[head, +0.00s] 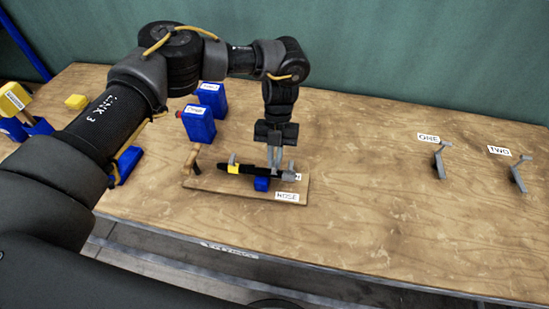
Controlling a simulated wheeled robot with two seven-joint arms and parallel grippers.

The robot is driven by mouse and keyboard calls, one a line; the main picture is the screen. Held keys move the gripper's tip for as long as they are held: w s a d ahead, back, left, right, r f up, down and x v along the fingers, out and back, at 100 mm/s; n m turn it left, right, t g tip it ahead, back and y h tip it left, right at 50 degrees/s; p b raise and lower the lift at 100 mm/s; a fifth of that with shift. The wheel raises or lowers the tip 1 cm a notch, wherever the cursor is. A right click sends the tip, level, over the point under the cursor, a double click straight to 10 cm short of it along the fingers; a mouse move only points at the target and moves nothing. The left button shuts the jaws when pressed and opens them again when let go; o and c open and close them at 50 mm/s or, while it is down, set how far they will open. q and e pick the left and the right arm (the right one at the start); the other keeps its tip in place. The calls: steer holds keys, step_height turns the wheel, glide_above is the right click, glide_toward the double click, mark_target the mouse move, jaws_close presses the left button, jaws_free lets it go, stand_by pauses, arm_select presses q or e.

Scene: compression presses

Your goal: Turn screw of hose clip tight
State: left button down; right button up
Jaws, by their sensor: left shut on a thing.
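A black hose (257,171) lies across a small wooden board (215,184) labelled HOSE, with a yellow piece near its left end and a grey piece at its right end. A blue block (261,185) sits under the hose. My left gripper (277,166) points straight down at the right half of the hose. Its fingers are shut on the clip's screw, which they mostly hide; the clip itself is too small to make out. My right gripper is not in view.
Two blue containers (198,123) stand behind the board's left side. A wooden handle (194,158) is at the board's left edge. Grey levers labelled ONE (438,162) and TWO (517,176) stand at the right. The table between board and levers is clear.

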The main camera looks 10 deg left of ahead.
arm_select(q)
steer(key=c, duration=1.5)
jaws_free()
steer(key=shift+w+r, duration=0.15)
steer(key=shift+r, duration=0.1)
steer(key=shift+b+v, duration=0.95)
steer(key=shift+v, duration=4.15)
